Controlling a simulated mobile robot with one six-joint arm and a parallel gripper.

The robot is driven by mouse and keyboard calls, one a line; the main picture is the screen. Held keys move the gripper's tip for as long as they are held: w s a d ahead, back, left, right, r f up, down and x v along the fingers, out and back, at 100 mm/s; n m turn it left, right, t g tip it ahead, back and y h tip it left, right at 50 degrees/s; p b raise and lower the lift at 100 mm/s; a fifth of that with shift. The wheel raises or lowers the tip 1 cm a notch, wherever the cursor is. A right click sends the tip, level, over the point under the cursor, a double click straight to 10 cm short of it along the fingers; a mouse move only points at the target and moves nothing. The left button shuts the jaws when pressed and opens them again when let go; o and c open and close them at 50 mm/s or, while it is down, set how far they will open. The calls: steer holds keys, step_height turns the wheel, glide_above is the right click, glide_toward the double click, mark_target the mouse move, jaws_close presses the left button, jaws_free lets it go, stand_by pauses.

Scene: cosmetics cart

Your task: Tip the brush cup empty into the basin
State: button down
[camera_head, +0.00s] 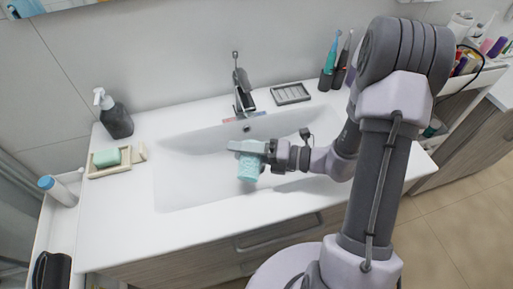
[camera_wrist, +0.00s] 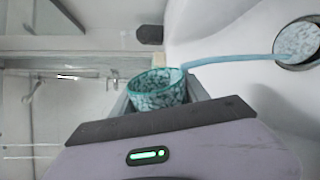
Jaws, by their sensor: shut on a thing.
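My gripper (camera_head: 255,148) is over the white basin (camera_head: 190,160), its fingers shut on the teal speckled cup (camera_head: 248,168). The cup sits below the fingers in the head view, above the basin floor. In the wrist view the cup (camera_wrist: 158,90) is held between the fingers with its round mouth in sight, and no brushes show in it. A pale blue strand (camera_wrist: 232,60) runs from its rim to a dark-rimmed round patch (camera_wrist: 298,42). It looks like liquid, but I cannot be sure. The head view does not show the strand clearly.
The faucet (camera_head: 241,92) stands behind the basin, with a thin red and blue strip (camera_head: 243,118) by its foot. A grey soap dish (camera_head: 291,94) and toothbrushes (camera_head: 331,62) are right of it. A dark pump bottle (camera_head: 115,116) and soap tray (camera_head: 109,160) are at left.

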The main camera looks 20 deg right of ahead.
steer(key=shift+w+d+f+m+p, duration=0.2)
steer(key=shift+w+m+p, duration=0.1)
steer(key=shift+w+p, duration=0.1)
steer(key=shift+w+d+f+m+p, duration=0.1)
steer(key=shift+w+f+m+p, duration=0.05)
steer(key=shift+w+m+p, duration=0.2)
steer(key=shift+r+m+p, duration=0.25)
steer(key=shift+m+p, duration=0.4)
steer(key=shift+p, duration=0.9)
steer(key=shift+w+d+m+g+p, duration=0.15)
steer(key=shift+m+g+p, duration=0.3)
steer(key=shift+p, duration=0.2)
steer(key=shift+r, duration=0.1)
